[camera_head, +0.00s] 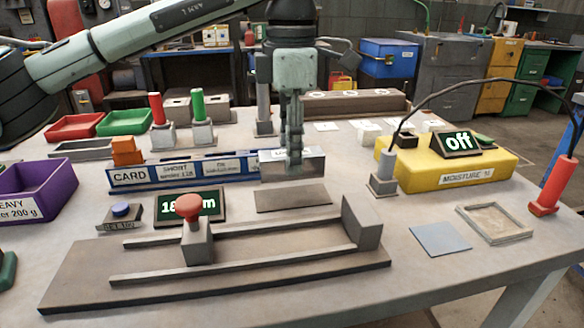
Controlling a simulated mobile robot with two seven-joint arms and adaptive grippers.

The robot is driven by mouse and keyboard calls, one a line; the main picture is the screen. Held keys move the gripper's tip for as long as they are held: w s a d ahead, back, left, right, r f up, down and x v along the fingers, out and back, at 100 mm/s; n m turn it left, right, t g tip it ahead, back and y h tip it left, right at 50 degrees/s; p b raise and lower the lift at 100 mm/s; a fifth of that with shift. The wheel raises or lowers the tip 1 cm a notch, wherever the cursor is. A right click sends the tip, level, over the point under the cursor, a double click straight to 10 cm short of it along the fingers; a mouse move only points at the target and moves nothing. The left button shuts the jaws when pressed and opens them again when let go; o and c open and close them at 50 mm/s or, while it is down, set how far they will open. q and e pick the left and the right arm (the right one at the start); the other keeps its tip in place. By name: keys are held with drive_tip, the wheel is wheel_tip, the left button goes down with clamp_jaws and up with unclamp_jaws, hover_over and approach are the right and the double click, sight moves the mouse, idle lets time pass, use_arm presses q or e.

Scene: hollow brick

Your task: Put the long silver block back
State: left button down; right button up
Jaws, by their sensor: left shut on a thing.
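A long silver block (309,167) is in the middle of the table area, at the right end of the blue labelled rack (190,171). My left gripper (294,165) points straight down and is shut on the silver block. The block looks level. I cannot tell whether it rests in the rack or hangs just above it. The rack's front carries labels such as CARD and SHORT; the label behind or under the block is mostly hidden. My right gripper is not in view.
A grey plate (293,198) lies in front of the block. A sliding gauge with a red knob (188,207) and a display (160,208) is nearer. A yellow moisture box (450,165) stands right. An orange block (127,151) sits at the rack's left.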

use_arm(q)
drive_tip(key=shift+w+d+f, duration=0.1)
drive_tip(key=shift+f, duration=1.95)
drive_tip(key=shift+f, duration=0.15)
drive_tip(key=c, duration=1.1)
unclamp_jaws()
drive_tip(key=shift+c, duration=0.2)
wheel_tip(320, 180, up, 12)
drive_tip(key=shift+r, duration=0.15)
